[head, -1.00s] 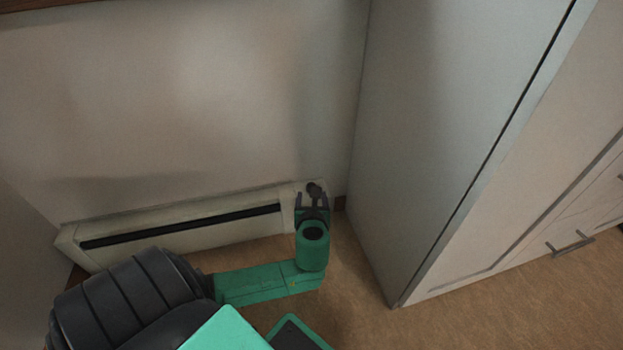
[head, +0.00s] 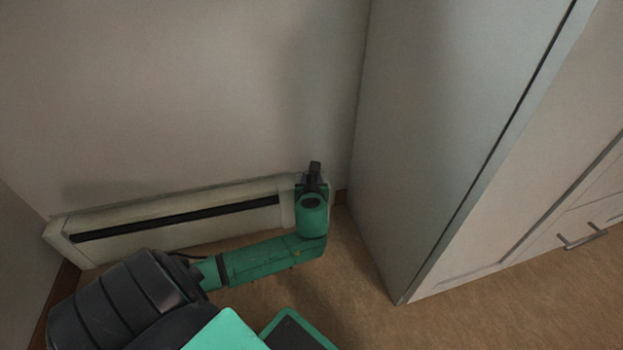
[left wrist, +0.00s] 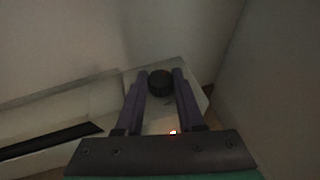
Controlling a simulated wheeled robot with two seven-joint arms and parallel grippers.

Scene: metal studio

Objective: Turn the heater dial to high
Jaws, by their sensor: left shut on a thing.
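The heater (head: 170,219) is a long, low, pale baseboard unit with a dark slot along its front, set against the back wall. My left gripper (head: 312,180) is at the heater's right end and hides the dial in the head view. In the left wrist view the dark round dial (left wrist: 160,83) sits on the heater's right end section. It is between the two purple-grey fingers of my left gripper (left wrist: 160,90), which are shut on it. The dial's markings and setting cannot be read. My right gripper is not in view.
A tall pale cabinet (head: 440,130) stands close to the right of the heater's end, with a handle (head: 582,240) on its front. The wall (head: 180,90) is directly behind the heater. Bare brown floor (head: 350,290) lies in front.

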